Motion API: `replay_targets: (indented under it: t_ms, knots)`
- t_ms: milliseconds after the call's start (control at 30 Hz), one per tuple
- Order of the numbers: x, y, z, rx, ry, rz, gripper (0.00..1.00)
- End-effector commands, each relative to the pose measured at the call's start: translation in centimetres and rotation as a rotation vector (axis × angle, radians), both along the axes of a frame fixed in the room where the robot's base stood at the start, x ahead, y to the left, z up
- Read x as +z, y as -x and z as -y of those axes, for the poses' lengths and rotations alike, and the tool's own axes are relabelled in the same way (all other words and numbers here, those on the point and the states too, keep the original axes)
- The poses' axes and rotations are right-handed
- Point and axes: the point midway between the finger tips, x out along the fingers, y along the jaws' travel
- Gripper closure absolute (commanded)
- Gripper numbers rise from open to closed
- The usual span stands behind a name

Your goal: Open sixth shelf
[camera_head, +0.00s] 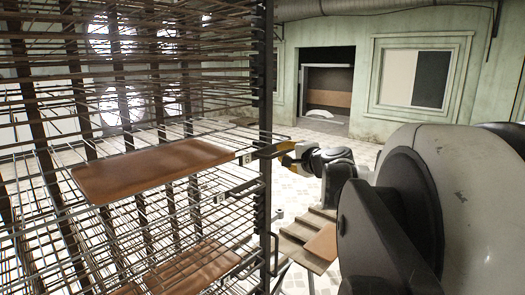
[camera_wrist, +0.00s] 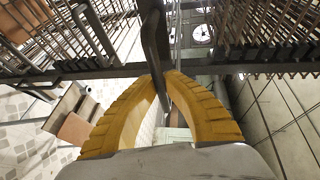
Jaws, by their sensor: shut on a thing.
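A wire rack with many stacked wire shelves fills the left of the head view. The sixth shelf (camera_head: 60,165), with a white tag (camera_head: 247,158) reading 6 at its front right, carries a flat brown board (camera_head: 150,170). My gripper (camera_head: 280,149) reaches in from the right to the rack's front post, beside that tag. In the wrist view its yellow ribbed fingers (camera_wrist: 160,88) are shut on a dark upright handle (camera_wrist: 155,38). The handle's far end and its joint with the shelf are partly hidden.
A dark upright post (camera_head: 266,80) borders the rack. Other black handles (camera_head: 259,208) sit below, and more brown boards (camera_head: 195,268) lie on lower shelves. Open floor lies behind, toward a doorway.

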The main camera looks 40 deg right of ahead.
Motion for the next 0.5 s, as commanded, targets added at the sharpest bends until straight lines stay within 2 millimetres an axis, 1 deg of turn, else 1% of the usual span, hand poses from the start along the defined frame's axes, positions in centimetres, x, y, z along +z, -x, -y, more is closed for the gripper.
replay_targets:
  t_ms: [33, 200, 400, 500]
  knots:
    - [-0.2, 1.7, 0.3, -0.007, 0.002, -0.002, 1.0]
    - [-0.2, 6.3, 0.6, -0.007, 0.002, -0.002, 1.0]
    - [-0.2, 10.7, 0.9, -0.005, 0.001, -0.003, 1.0]
    - [-0.1, 12.4, 1.0, -0.005, 0.001, -0.002, 1.0]
